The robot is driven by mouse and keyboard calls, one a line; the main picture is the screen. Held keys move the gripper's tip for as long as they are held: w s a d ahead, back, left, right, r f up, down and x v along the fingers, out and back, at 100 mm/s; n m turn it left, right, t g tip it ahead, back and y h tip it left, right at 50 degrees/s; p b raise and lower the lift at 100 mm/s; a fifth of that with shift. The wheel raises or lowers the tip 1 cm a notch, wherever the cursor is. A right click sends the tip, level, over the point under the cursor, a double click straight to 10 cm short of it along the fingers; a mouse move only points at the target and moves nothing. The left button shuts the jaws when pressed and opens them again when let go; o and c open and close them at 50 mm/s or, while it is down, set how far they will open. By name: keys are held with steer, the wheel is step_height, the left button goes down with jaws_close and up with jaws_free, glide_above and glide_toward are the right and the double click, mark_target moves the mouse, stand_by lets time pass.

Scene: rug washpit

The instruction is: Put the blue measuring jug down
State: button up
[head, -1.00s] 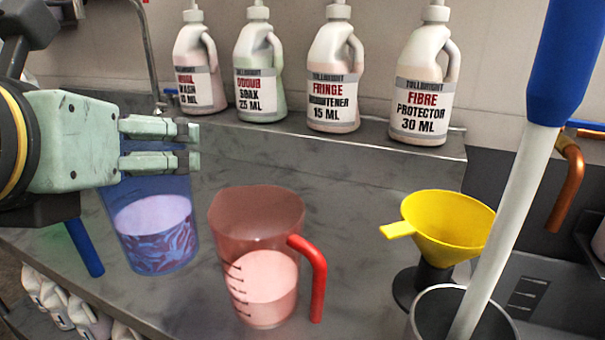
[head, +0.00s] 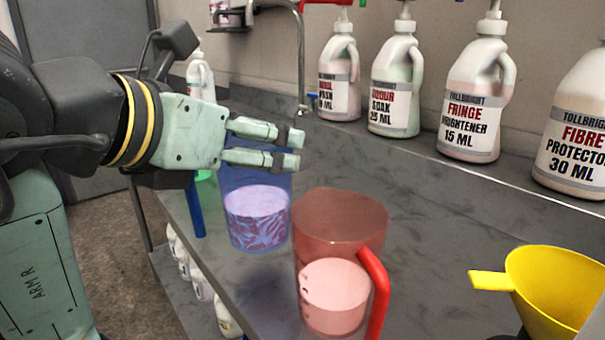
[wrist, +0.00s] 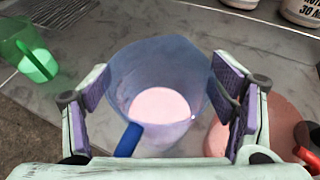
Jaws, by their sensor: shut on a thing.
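The blue measuring jug (head: 258,190) is see-through and holds a pale pink liquid; its dark blue handle (head: 196,207) points left. My gripper (head: 290,149) is shut on the upper part of the jug, one finger on each side. In the wrist view the upright jug (wrist: 158,70) fills the space between the finger pads, and its handle points toward me. In the head view a dark, shadow-like patch lies on the counter below it, apart from its base, so it looks held above the counter.
A red measuring jug (head: 338,230) with pink liquid stands close on the right. A green jug (wrist: 38,58) is at the left in the wrist view. A yellow funnel (head: 550,285) is at lower right. Labelled bottles (head: 472,95) line the back ledge. Bare grey counter (head: 440,215) lies right of the red jug.

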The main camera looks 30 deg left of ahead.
steer(key=a+p+x, duration=0.1)
steer(key=x, duration=1.3)
steer(key=shift+a, duration=0.15)
steer(key=o, duration=2)
steer(key=shift+r, duration=0.15)
steer(key=shift+c, duration=0.2)
steer(key=v, duration=1.2)
steer(key=shift+r, duration=0.2)
